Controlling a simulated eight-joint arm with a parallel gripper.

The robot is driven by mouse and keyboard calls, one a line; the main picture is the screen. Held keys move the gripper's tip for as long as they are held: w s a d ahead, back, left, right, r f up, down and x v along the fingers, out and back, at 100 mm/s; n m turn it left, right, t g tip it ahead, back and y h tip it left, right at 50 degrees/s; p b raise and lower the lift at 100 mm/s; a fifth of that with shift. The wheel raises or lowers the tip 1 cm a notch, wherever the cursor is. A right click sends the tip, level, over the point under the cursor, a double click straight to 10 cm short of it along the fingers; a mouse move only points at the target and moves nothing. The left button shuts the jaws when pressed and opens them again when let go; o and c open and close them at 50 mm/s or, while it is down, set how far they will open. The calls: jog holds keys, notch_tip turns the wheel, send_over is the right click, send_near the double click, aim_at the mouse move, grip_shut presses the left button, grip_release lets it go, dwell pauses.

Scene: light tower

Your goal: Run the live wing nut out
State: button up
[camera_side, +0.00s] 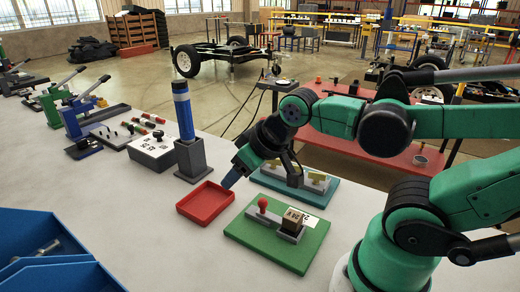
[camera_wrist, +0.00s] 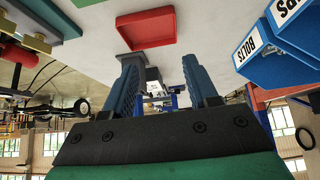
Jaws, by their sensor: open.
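Two brass-coloured wing-shaped pieces, apparently wing nuts, sit on a teal base: one at the left (camera_side: 271,164), one at the right (camera_side: 318,178). My forearm and wrist partly hide this base (camera_side: 323,198). I cannot tell which one is live. The light tower (camera_side: 183,110), a blue column on a grey stand, stands left of my gripper; no lit lamp is clear.
A shallow red tray (camera_side: 205,203) lies below my gripper and shows in the wrist view (camera_wrist: 146,28). A green board (camera_side: 265,243) carries a red knob (camera_side: 262,203) and a labelled block (camera_side: 292,219). Blue bins (camera_side: 60,275) stand front left. The bench between bins and tray is clear.

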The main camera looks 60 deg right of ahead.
jog(key=shift+c, duration=0.2)
jog(key=shift+d, duration=0.1)
jog(key=shift+c, duration=0.8)
jog(key=m+g, duration=0.7)
jog(key=m, duration=2.6)
send_over(317, 178)
notch_tip(317, 178, down, 4)
jog(key=shift+w+d, duration=0.1)
jog(key=shift+w, duration=0.05)
jog(key=shift+d+f, duration=0.1)
jog(key=shift+f, duration=2.7)
